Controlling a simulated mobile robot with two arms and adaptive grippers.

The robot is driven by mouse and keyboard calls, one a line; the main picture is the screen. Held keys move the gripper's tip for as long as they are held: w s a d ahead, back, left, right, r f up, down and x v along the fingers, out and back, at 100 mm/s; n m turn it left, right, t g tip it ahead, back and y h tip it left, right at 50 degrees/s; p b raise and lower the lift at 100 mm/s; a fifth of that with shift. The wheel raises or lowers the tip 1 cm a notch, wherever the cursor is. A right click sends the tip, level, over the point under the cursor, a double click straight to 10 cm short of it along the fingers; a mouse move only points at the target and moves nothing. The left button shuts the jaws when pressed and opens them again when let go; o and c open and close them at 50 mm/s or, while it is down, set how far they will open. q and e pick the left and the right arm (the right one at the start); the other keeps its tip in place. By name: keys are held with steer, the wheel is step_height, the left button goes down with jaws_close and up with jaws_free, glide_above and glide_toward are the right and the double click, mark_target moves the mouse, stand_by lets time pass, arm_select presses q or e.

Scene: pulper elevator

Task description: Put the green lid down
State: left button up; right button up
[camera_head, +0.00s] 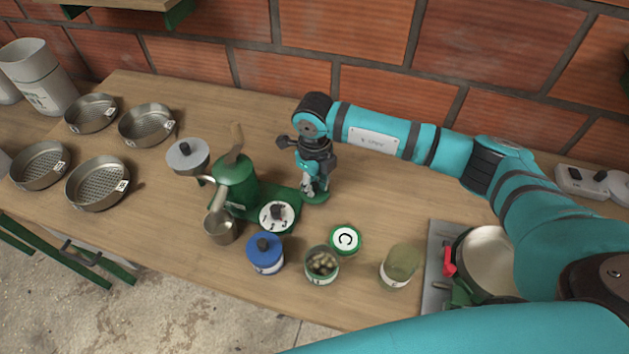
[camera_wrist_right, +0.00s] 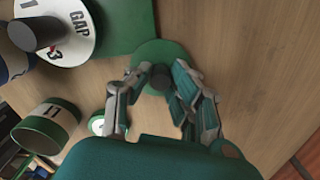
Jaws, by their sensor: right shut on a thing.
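The green lid (camera_head: 320,197) is a flat round disc at the right end of the pulper's green base. In the right wrist view the lid (camera_wrist_right: 160,53) shows with its dark knob (camera_wrist_right: 159,75) between my fingers. My right gripper (camera_head: 314,186) points down and is shut on the knob; it also shows in the wrist view (camera_wrist_right: 157,90). The lid lies at or just above the wooden table; I cannot tell whether it touches. An open green-rimmed can (camera_head: 322,279) with beans stands nearer the front. My left gripper is not in view.
The green pulper (camera_head: 236,182) with a numbered dial (camera_head: 276,216) stands left of the lid. A blue-lidded can (camera_head: 265,261), a green can marked C (camera_head: 345,239) and an olive jar (camera_head: 400,264) stand in front. The table (camera_head: 385,190) is bare right of the lid.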

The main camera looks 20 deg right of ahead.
mark_target(314, 184)
steer(key=o, duration=0.9)
steer(key=shift+r, duration=0.55)
steer(key=shift+r+b, duration=0.9)
steer(key=shift+r, duration=4.65)
steer(key=shift+f, duration=0.1)
